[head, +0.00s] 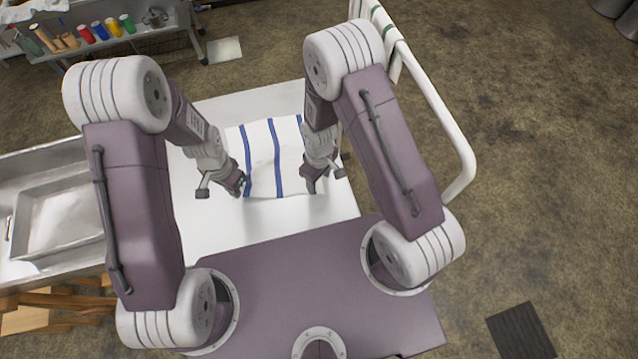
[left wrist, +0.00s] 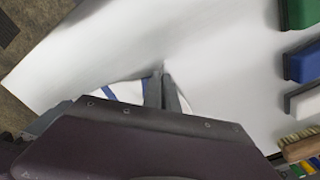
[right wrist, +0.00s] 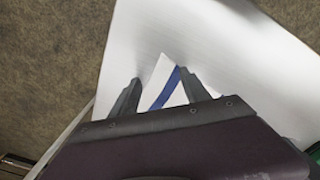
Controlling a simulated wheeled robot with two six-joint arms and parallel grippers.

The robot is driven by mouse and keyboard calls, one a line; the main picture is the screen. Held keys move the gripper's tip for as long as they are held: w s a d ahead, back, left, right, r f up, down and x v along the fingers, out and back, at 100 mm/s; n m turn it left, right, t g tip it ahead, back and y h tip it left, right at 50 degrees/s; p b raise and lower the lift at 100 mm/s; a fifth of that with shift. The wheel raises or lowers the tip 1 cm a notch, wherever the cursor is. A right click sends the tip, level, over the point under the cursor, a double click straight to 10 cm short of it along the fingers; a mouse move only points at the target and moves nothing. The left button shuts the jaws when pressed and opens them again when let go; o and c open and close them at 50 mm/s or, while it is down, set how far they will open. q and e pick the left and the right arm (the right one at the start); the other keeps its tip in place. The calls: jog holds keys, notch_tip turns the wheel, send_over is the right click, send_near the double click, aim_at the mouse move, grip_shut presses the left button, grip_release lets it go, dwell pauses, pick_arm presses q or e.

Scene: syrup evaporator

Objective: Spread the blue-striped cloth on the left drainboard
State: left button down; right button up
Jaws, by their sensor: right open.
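The white blue-striped cloth (head: 262,150) lies on the pale drainboard (head: 225,235), between my two grippers, with a few soft folds. My left gripper (head: 240,186) is at its near left corner. In the left wrist view the left fingers (left wrist: 164,78) are closed together with the cloth (left wrist: 125,92) running up to them. My right gripper (head: 318,182) is at the cloth's near right side. In the right wrist view its fingers (right wrist: 158,82) are apart, with a cloth corner (right wrist: 163,82) showing between them. My arms hide part of the cloth's right edge.
A metal sink basin (head: 65,215) is left of the drainboard. A white rail (head: 435,100) with a hanging green-striped cloth (head: 384,40) stands at right. Coloured blocks (left wrist: 300,65) and a brush (left wrist: 300,146) show in the left wrist view. A shelf with coloured containers is at back left.

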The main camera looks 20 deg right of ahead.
jog(key=shift+f, duration=0.35)
grip_shut()
dwell(0.3)
jog(key=shift+r, duration=2.5)
